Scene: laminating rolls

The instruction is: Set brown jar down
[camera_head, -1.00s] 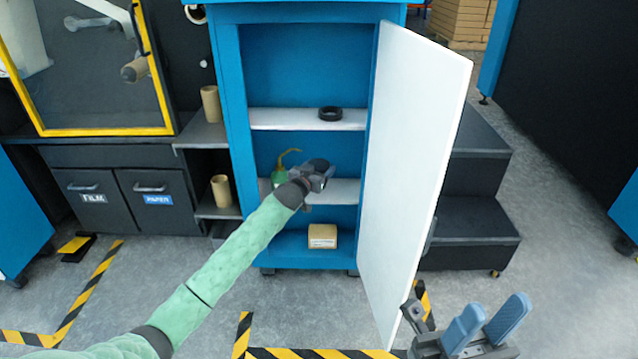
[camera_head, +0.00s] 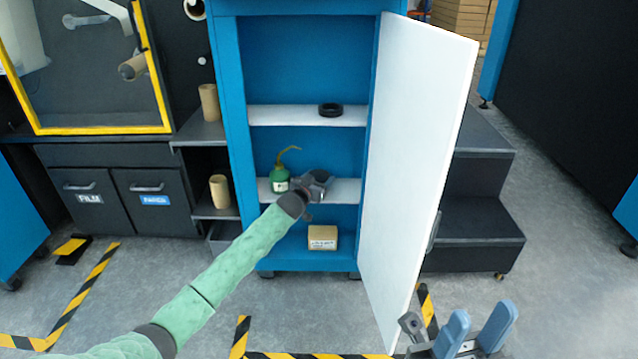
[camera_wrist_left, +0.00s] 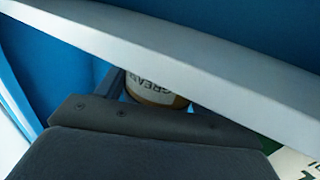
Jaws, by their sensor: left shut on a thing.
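The brown jar (camera_wrist_left: 158,98) shows only in part in the left wrist view, with a pale label reading "GREA…". A white shelf edge (camera_wrist_left: 200,58) covers the rest of it. My left gripper (camera_head: 318,182) is shut on the jar inside the open blue cabinet, at the middle shelf (camera_head: 345,191). In the head view the gripper hides the jar, so I cannot tell whether the jar touches the shelf. My right gripper (camera_head: 475,332) is open and empty at the lower right, in front of the cabinet door.
A green oil can (camera_head: 279,180) stands just left of my left gripper. A black ring (camera_head: 330,110) lies on the upper shelf, and a cardboard box (camera_head: 322,237) sits on the cabinet floor. The white door (camera_head: 415,170) stands open on the right.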

